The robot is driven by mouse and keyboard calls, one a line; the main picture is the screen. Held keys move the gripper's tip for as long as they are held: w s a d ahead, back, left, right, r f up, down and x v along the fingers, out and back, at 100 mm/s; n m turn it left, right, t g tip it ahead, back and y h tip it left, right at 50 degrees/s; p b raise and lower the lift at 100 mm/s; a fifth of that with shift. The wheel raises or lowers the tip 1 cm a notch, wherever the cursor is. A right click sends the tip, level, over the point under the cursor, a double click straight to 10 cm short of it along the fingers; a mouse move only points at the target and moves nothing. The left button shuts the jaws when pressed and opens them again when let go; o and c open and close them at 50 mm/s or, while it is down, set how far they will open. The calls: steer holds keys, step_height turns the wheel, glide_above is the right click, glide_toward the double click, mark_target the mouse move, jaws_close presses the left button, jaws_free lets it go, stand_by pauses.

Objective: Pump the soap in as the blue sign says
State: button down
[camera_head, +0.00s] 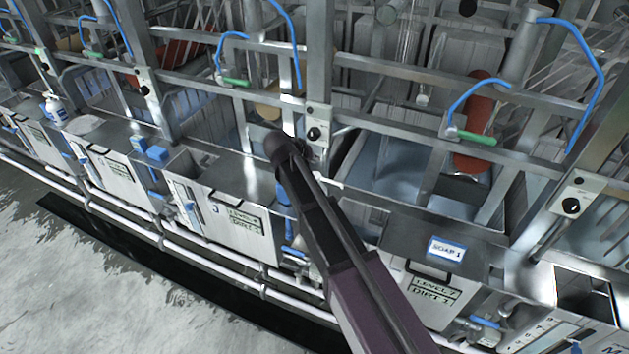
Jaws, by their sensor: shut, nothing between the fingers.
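A sign reading "SOAP 1" in blue letters with a blue border (446,249) stands on the metal ledge at the lower right, beside an open tank. A white bottle (55,108), which looks like a pump bottle, stands on the ledge at the far left. Its top is too small to make out clearly. My arm reaches up from the bottom centre to a dark rounded joint in the middle. I see no gripper fingers, and nothing touches the bottle or sign.
A row of metal tanks with upright posts and rails runs across the view. A liquid-filled tank (390,178) is right of my arm. A green label (432,290) seems to read "LEVEL 7, DIRT 3". A blue block (157,154) sits on the ledge. White pipes edge the clear floor (110,290).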

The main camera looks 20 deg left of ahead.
mark_target(316, 174)
steer(key=shift+f+b, duration=1.5)
steer(key=shift+f, duration=0.3)
steer(key=shift+f, duration=0.15)
steer(key=shift+f+b, duration=0.3)
steer(key=shift+b, duration=0.15)
steer(key=shift+f+b, duration=0.9)
steer(key=shift+b, duration=0.05)
stand_by(1.7)
steer(key=shift+r, duration=0.1)
stand_by(0.4)
steer(key=shift+r+p, duration=1.25)
steer(key=shift+p, duration=0.15)
steer(key=shift+r, duration=0.1)
steer(key=shift+r+p, duration=2.4)
steer(key=shift+p, duration=0.1)
